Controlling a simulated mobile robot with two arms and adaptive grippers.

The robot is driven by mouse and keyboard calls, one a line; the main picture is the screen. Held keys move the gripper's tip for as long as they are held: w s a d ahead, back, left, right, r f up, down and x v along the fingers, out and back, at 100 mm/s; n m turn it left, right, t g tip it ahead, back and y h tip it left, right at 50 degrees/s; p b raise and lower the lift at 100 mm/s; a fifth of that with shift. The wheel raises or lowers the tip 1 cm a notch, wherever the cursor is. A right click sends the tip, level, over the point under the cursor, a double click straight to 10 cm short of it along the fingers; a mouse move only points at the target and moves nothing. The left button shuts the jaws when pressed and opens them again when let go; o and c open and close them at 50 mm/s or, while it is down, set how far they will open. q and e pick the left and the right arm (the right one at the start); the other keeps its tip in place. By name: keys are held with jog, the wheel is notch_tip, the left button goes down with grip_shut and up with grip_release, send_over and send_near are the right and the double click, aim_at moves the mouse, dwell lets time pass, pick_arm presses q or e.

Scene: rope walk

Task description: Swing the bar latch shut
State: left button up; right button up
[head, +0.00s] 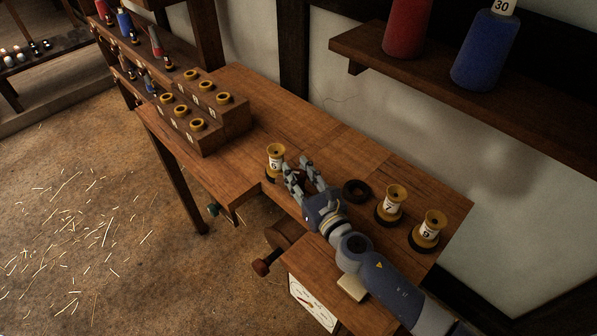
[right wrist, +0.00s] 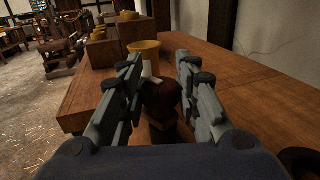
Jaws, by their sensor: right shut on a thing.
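My right gripper (head: 303,172) is over the wooden bench, just right of the yellow spool marked 6 (head: 275,155). In the right wrist view its two fingers (right wrist: 160,82) stand on either side of a dark brown, rounded wooden piece (right wrist: 161,98) with a narrower stem below, and are shut on it. The yellow spool (right wrist: 144,47) stands behind this piece. I cannot tell whether the piece belongs to the bar latch; no bar latch shows clearly in either view. My left gripper is not in view.
The bench (head: 330,140) carries a dark ring (head: 356,191) and spools marked 7 (head: 390,205) and 9 (head: 428,231) to the right. A stepped spool rack (head: 226,118) stands at the left end. A wall shelf (head: 450,85) with red and blue cones overhangs the back right.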

jog(key=shift+a+m+t+h, duration=0.1)
jog(key=shift+m+t+h, duration=0.5)
jog(key=shift+h, duration=0.4)
jog(key=shift+f+m+h, duration=0.1)
jog(key=shift+m+h, duration=0.7)
jog(key=shift+h, duration=0.2)
jog(key=shift+m+t+h, duration=0.5)
jog(key=shift+m+h, duration=0.9)
jog(key=shift+h, duration=0.8)
jog(key=o, duration=1)
jog(key=s, duration=1.2)
jog(key=shift+s, duration=0.1)
